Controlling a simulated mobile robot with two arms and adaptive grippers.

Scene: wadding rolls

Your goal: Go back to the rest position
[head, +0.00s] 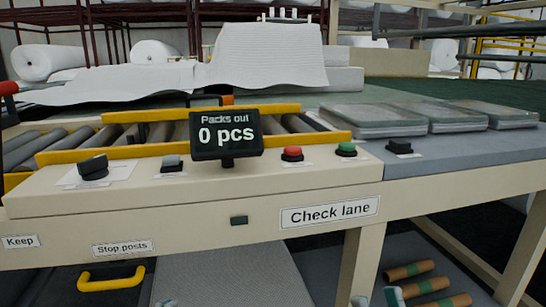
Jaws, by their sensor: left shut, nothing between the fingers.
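Only the tips of my grippers show, at the bottom edge of the head view. My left gripper (168,302) shows as one small pale tip, shut and empty, in front of the grey ribbed surface below the bench. My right gripper (378,299) shows as two pale and teal tips with a gap between them, beside the bench leg. It looks open, with nothing visible between the tips. The rest of both grippers and both arms are out of view.
The check lane bench (200,205) spans the view, with knobs, buttons and a "0 pcs" display (226,134). White wadding (268,57) lies behind the rollers (60,145). Flat packs (372,120) lie at right. Brown tubes (410,270) and a yellow handle (111,279) are below.

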